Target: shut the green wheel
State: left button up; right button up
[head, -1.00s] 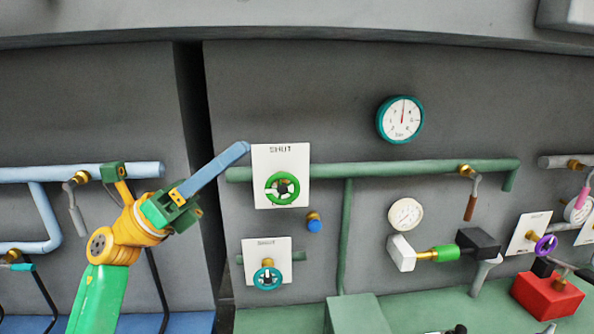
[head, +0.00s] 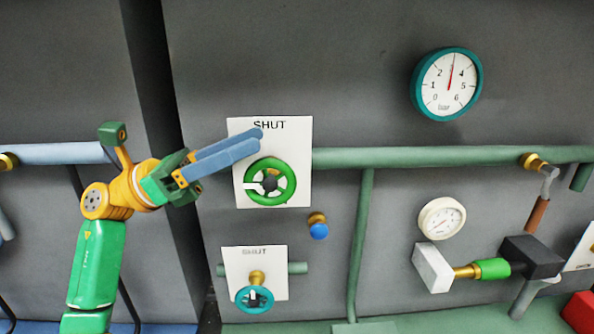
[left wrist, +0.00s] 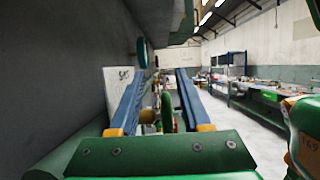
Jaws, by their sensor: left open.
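The green wheel (head: 270,183) is mounted on a white plate (head: 300,132) marked SHUT, on the grey wall. A white pointer shows at the wheel's left side. My left gripper (head: 259,140) is open and empty, its blue fingers reaching from the left across the plate, above and left of the wheel. In the left wrist view the fingers of my left gripper (left wrist: 159,72) are spread, and the green wheel (left wrist: 167,110) appears edge-on between them, farther off. I cannot tell whether a finger touches the plate. My right gripper is out of view.
A teal wheel (head: 255,299) on a second plate (head: 238,262) is below. A green pipe (head: 420,157) runs right from the upper plate. A blue-capped knob (head: 318,231) sits below right of the wheel. A teal-rimmed gauge (head: 447,85) hangs at upper right.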

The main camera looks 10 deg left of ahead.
aim_at(280, 160)
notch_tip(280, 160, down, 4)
jog(key=b, duration=0.3)
pick_arm(q)
notch_tip(280, 160, down, 4)
jog(key=p+x, duration=0.1)
jog(key=x, duration=0.1)
jog(key=p+x, duration=0.4)
jog(key=x, duration=0.1)
jog(key=shift+s+r, duration=0.2)
jog(key=shift+s, duration=0.15)
jog(key=shift+d, duration=0.2)
jog(key=shift+w+a+f, duration=0.1)
jog(key=shift+f, duration=0.05)
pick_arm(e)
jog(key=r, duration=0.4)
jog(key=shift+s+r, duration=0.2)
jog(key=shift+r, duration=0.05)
pick_arm(q)
grip_shut()
